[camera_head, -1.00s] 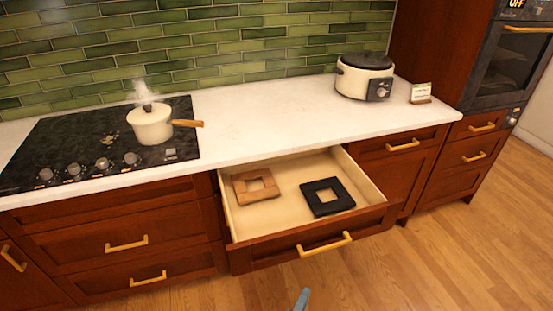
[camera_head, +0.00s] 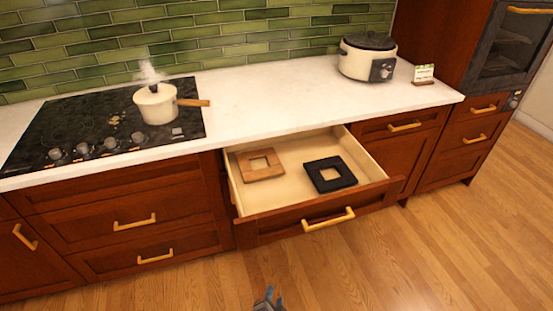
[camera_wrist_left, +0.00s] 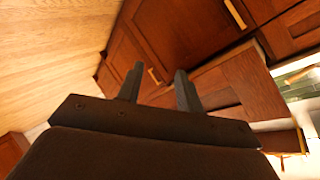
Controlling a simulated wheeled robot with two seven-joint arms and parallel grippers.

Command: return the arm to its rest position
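My left gripper (camera_head: 268,299) shows only as small grey-blue tips at the bottom edge of the head view, over the wood floor and in front of the open drawer (camera_head: 318,224). In the left wrist view the two fingers (camera_wrist_left: 159,84) are apart with nothing between them, so it is open and empty. It points towards the red-brown cabinet fronts and touches nothing that I can see. Most of the left arm is out of the head view. My right gripper is in neither view.
The pulled-out drawer holds a wooden square frame (camera_head: 261,165) and a black square frame (camera_head: 330,174). A steaming white pot (camera_head: 156,105) stands on the black cooktop (camera_head: 75,128). A slow cooker (camera_head: 366,58) and a small card (camera_head: 424,73) stand on the counter. The floor (camera_head: 400,255) is clear.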

